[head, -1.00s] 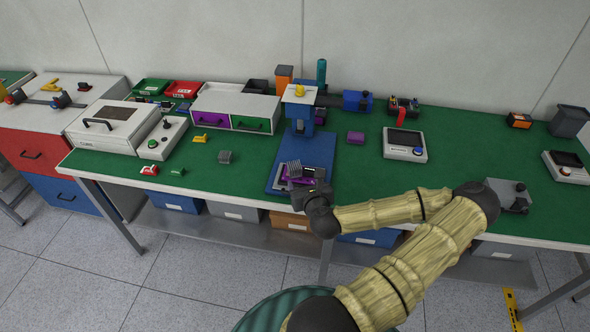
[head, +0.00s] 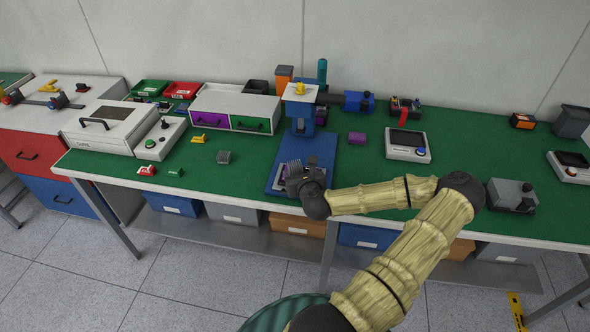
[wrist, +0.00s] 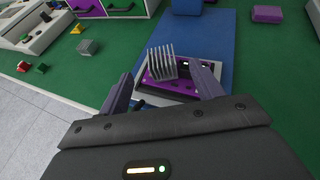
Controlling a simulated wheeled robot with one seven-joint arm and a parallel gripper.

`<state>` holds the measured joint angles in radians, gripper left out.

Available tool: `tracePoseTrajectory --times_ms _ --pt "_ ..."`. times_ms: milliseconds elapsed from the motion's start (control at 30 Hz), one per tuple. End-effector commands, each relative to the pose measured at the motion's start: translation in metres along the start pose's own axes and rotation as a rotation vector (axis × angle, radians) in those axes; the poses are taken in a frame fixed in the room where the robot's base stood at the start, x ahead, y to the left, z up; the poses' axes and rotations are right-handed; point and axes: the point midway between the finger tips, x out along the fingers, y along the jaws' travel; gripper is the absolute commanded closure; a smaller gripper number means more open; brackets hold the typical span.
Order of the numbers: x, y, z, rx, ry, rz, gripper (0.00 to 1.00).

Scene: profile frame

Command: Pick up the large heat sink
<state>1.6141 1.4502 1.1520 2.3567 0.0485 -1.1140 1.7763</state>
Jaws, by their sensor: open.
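The large heat sink (wrist: 161,63) is a grey block of upright fins on a purple circuit board (wrist: 183,87) in the wrist view. In the head view the heat sink (head: 292,167) shows just past my gripper, partly hidden by it. My gripper (wrist: 163,88) is open, with one finger on each side of the board's near part and the heat sink ahead between them. In the head view my gripper (head: 304,178) is over the near end of the blue mat (head: 321,150). A smaller grey finned block (head: 224,157) sits on the green bench top to the left.
A blue press-like stand (head: 301,115) rises at the mat's far end. A purple block (head: 357,137) and a grey device with a screen (head: 407,145) are to the right. Purple and green drawers (head: 235,112) stand behind left.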

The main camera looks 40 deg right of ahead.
Motion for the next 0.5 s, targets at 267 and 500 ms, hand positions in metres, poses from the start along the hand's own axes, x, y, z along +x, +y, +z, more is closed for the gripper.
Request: tracePoseTrajectory --times_ms 267,500 --pt "0.041 0.000 0.001 0.000 -0.001 0.000 0.35" --pt "0.047 0.000 0.000 0.000 0.000 -0.001 0.35"
